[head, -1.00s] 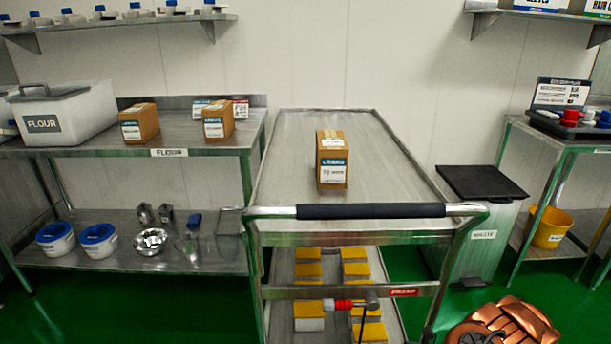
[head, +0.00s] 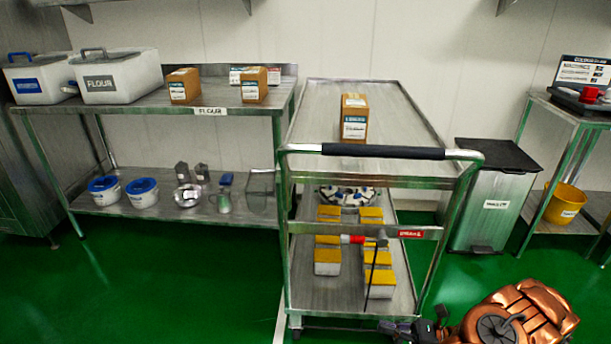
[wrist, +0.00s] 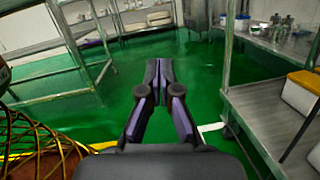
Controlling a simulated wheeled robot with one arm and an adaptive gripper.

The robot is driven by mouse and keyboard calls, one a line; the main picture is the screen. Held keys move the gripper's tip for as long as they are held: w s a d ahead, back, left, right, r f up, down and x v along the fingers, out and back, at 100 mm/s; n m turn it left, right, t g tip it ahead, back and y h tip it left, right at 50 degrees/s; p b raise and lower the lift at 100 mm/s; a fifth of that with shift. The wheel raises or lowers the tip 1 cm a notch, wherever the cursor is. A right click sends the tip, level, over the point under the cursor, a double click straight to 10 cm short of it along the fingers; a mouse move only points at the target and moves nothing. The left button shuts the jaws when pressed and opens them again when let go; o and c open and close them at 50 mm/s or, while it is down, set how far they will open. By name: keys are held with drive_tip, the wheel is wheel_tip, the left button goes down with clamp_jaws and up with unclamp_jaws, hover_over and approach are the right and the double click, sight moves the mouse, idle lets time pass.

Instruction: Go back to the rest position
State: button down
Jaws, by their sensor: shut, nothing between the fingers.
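My gripper (wrist: 158,72) is shut and empty in the wrist view. Its two dark fingers meet at the tips above the green floor (wrist: 200,85). In the head view its dark parts (head: 405,329) show low at the bottom edge, beside the front right foot of the steel cart (head: 300,240). My copper-coloured arm shows at the bottom right.
A brown box (head: 354,118) stands on the cart's top. Yellow-topped blocks (head: 327,262) lie on its lower shelf. A waste bin (head: 492,200) stands right of the cart, and a steel flour table (head: 150,123) stands left. Open floor lies at front left.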

drive_tip(key=s+a+r+n+g+h, duration=0.3)
drive_tip(key=s+a+r+n+g, duration=0.15)
drive_tip(key=a+r+n, duration=0.35)
drive_tip(key=s+a+r+n+g+h, duration=0.2)
drive_tip(key=s+a+r+n+g, duration=0.3)
drive_tip(key=r, duration=0.5)
drive_tip(key=s+r+n+g+h, duration=0.1)
drive_tip(key=s+r+n+h, duration=0.2)
drive_tip(key=s+n+h, duration=0.35)
drive_tip(key=s+d+r+n+t+h, duration=0.2)
drive_tip(key=s+d+t+h, duration=0.2)
drive_tip(key=s+d+h, duration=0.55)
wheel_tip(320, 180, up, 24)
drive_tip(key=s+y+p, duration=0.1)
drive_tip(key=s+p, duration=0.1)
drive_tip(key=p, duration=2)
drive_tip(key=shift+s+d+f+t+y+p, duration=0.25)
drive_tip(key=shift+s+d+t+y+p, duration=0.1)
drive_tip(key=shift+d+t+y+p, duration=0.1)
